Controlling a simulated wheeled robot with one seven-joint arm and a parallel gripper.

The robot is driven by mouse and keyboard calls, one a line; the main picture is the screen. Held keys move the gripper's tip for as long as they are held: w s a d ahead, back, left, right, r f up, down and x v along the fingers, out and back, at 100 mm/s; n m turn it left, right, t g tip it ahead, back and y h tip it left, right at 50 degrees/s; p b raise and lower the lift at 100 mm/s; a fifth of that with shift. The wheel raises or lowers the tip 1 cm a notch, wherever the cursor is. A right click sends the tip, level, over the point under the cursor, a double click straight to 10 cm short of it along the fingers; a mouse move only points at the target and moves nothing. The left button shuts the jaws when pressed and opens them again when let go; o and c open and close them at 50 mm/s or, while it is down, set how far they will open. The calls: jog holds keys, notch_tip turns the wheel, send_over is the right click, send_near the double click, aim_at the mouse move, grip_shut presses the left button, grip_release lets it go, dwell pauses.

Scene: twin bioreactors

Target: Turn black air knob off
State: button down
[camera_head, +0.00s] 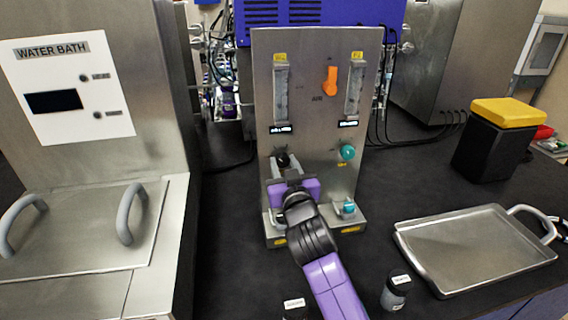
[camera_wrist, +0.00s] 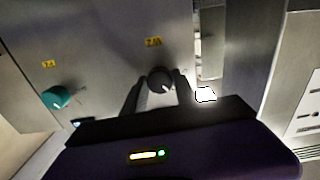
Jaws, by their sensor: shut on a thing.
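The black air knob (camera_head: 283,159) sits low on the left side of the upright metal panel (camera_head: 318,110). It also shows in the wrist view (camera_wrist: 160,80), between the two dark fingers. My gripper (camera_head: 283,165) is at the panel and shut on the black knob; it shows in the wrist view too (camera_wrist: 158,88). The gripper's body hides part of the panel below the knob in the head view.
A teal knob (camera_head: 347,152) and an orange handle (camera_head: 330,80) are on the same panel. A water bath (camera_head: 90,130) stands left. A metal tray (camera_head: 475,250), a small bottle (camera_head: 396,291) and a black container with yellow lid (camera_head: 507,112) are right.

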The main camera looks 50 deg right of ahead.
jog(key=n+p, duration=0.2)
jog(key=n, duration=0.4)
jog(key=shift+r+p, duration=0.1)
jog(key=shift+p, duration=0.3)
jog(key=shift+n+p, duration=1.15)
jog(key=shift+n, duration=1.15)
jog(key=c, duration=1)
grip_release()
jog(key=shift+o, duration=0.2)
